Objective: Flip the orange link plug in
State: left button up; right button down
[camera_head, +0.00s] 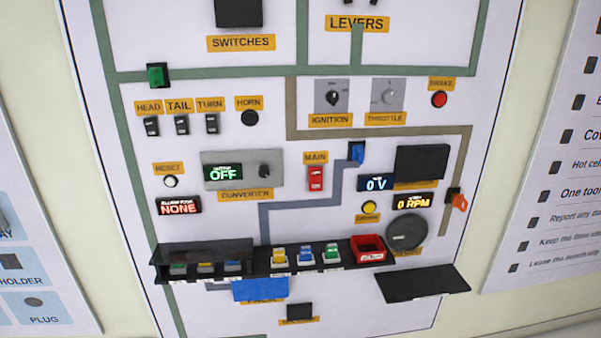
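The orange link plug (459,202) is on the right side of the panel, beside the brown-grey line and right of the display reading 0 RPM. It sticks out at a tilt from a small dark mount (452,193). I cannot tell from this view how it sits in the mount. Neither of my grippers is in view.
A black shelf (423,284) juts out at the lower right, below a dark round disc (405,232). A black rack (290,258) holds several coloured pieces and a red tray (370,247). A green link (157,75) and blue link (356,152) sit on other lines.

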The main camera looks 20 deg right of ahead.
aim_at(456, 199)
jog(key=z, duration=1.65)
